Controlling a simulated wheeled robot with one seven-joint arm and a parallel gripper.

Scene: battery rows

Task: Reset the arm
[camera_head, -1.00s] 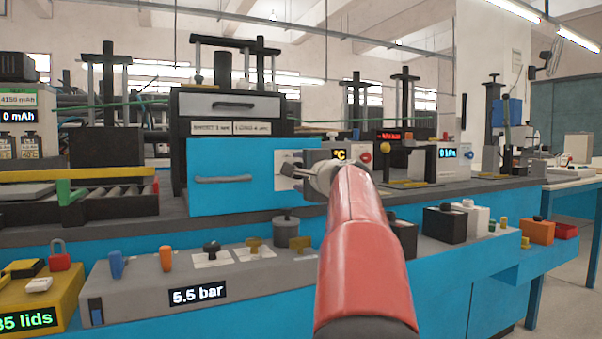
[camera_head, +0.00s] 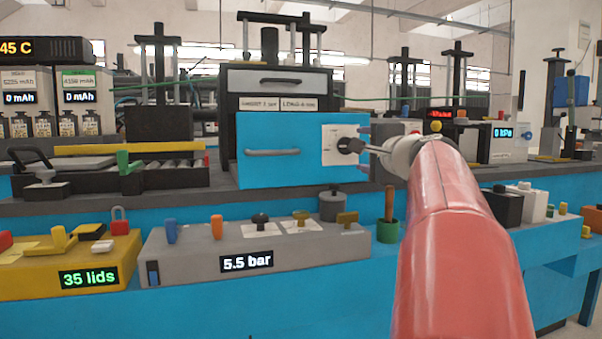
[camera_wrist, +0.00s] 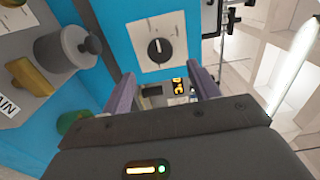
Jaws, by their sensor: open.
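My red arm reaches up from the lower right in the head view. Its end, my gripper (camera_head: 364,140), is in front of the right part of the blue drawer unit. In the wrist view my gripper (camera_wrist: 160,88) shows two purple fingers set wide apart with nothing held between them. A white plate with a black rotary knob (camera_wrist: 159,50) is just beyond the fingers, apart from them as far as I can tell. The same plate (camera_head: 336,133) shows in the head view, its knob partly hidden by or close to my gripper.
A grey control box (camera_head: 190,258) reading 5.5 bar and a yellow box (camera_head: 30,275) reading 35 lids stand in front. A green cup (camera_head: 388,231) is beside my arm. The blue drawer (camera_head: 270,165) is shut. Open air lies above the front boxes.

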